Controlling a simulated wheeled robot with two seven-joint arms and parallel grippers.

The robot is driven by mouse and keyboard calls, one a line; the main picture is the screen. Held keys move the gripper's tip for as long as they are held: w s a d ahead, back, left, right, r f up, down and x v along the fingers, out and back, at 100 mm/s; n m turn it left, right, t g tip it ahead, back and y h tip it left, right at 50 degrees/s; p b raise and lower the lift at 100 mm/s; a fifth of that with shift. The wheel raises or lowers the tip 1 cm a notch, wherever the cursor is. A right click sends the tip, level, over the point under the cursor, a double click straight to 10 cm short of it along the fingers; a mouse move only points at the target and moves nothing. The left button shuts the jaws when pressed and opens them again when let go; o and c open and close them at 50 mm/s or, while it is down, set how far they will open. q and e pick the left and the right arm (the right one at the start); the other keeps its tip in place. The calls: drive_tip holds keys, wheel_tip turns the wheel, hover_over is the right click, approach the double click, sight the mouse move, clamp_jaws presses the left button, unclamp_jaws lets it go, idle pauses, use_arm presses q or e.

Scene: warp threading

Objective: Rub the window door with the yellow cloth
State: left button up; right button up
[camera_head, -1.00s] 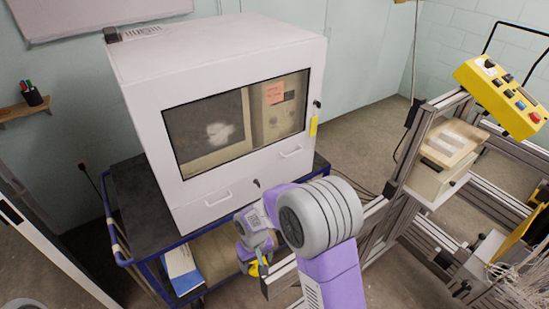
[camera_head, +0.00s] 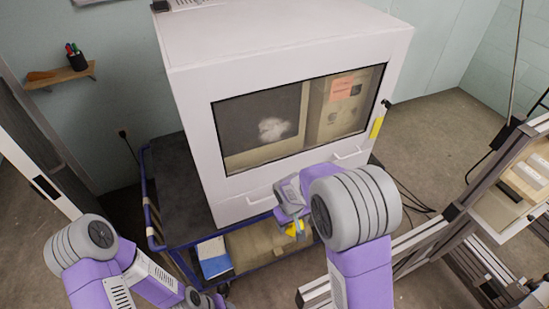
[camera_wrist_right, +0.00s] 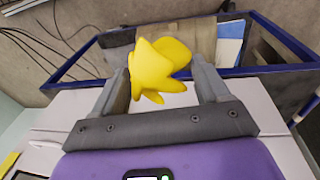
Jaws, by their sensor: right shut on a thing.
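The window door (camera_head: 255,128) is a dark pane in the front of a white cabinet (camera_head: 190,120), with a whitish smudge (camera_head: 273,129) on the glass. My right gripper (camera_head: 292,225) is below the window, in front of the cabinet's lower part and apart from the glass. It is shut on the crumpled yellow cloth (camera_head: 298,229). The right wrist view shows the cloth (camera_wrist_right: 155,70) bunched between the two fingers of the gripper (camera_wrist_right: 166,88). My left arm comes in at the lower left; its gripper end (camera_head: 205,299) is cut by the bottom edge, so its fingers are unclear.
The cabinet stands on a blue-railed cart (camera_head: 165,175), with a blue-and-white item (camera_head: 214,257) on its lower shelf. A yellow tag (camera_head: 377,127) hangs beside the window. A metal frame (camera_head: 450,215) stands at the right. A wall shelf (camera_head: 60,76) is at the left.

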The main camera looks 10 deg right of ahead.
drive_tip(key=w+r+n+t, duration=0.1)
drive_tip(key=w+a+r+n+t, duration=0.1)
drive_tip(key=n+t, duration=0.1)
drive_tip(key=w+a+r+n+t+h, duration=0.1)
drive_tip(key=r+t, duration=0.1)
drive_tip(key=shift+w+a+n, duration=0.1)
drive_tip(key=shift+w+n, duration=0.2)
wheel_tip(320, 180, up, 17)
drive_tip(key=w+a+n+t+y+b, duration=0.2)
drive_tip(key=n+t+y, duration=0.4)
drive_tip(key=t, duration=0.5)
use_arm(q)
drive_tip(key=shift+s+f+b, duration=0.15)
drive_tip(key=shift+s+f, duration=0.05)
drive_tip(key=shift+f, duration=0.45)
drive_tip(key=shift+s+f+b, duration=0.15)
drive_tip(key=shift+f, duration=0.45)
use_arm(e)
drive_tip(key=shift+d+x, duration=0.1)
drive_tip(key=shift+x, duration=1.35)
drive_tip(key=shift+d+x, duration=0.15)
drive_tip(key=shift+x, duration=1.3)
use_arm(q)
drive_tip(key=shift+f+b, duration=0.3)
use_arm(e)
drive_tip(key=shift+x, duration=1)
drive_tip(key=shift+d, duration=0.1)
